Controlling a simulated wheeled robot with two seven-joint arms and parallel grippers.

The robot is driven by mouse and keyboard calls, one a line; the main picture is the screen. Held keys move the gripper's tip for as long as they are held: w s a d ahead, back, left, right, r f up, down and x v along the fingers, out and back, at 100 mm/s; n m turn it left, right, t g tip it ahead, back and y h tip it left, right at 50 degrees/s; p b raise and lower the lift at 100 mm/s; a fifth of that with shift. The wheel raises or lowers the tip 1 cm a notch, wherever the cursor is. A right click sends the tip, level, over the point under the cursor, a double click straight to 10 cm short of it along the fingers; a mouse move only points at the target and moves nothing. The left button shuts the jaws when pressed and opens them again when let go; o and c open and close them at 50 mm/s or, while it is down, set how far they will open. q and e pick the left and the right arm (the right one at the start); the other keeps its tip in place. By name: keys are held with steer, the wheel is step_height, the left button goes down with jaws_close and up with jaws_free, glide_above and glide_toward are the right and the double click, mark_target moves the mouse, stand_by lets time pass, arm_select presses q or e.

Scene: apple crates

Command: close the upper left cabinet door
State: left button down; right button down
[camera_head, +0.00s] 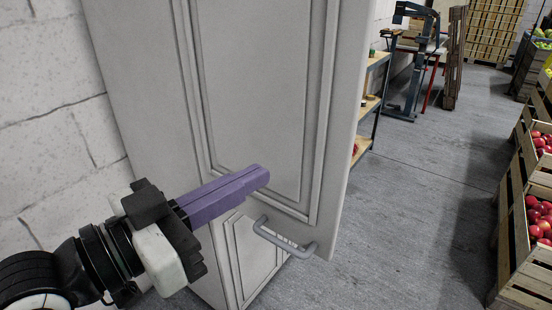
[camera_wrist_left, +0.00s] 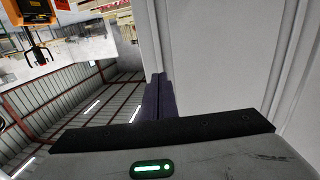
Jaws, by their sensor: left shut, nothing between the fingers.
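The upper cabinet door (camera_head: 255,85) is a grey-white panel with a raised frame. It fills the middle of the head view, and its lower right edge stands out past the lower door, so it looks partly open. Its grey bar handle (camera_head: 284,240) is at its bottom. My left gripper (camera_head: 262,175) comes in from the left with its purple fingers shut and empty. The fingers lie in front of the door's lower part, above and left of the handle; contact is unclear. In the left wrist view the fingers (camera_wrist_left: 158,95) show beside the door (camera_wrist_left: 215,60). My right gripper is out of view.
A lower cabinet door (camera_head: 250,260) is below. A white block wall (camera_head: 50,120) is at left. Shelves (camera_head: 372,100) stand behind the cabinet, and apple crates (camera_head: 525,265) line the right. The grey floor (camera_head: 420,200) between is clear.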

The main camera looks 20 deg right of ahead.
arm_select(q)
steer(key=shift+x, duration=2.75)
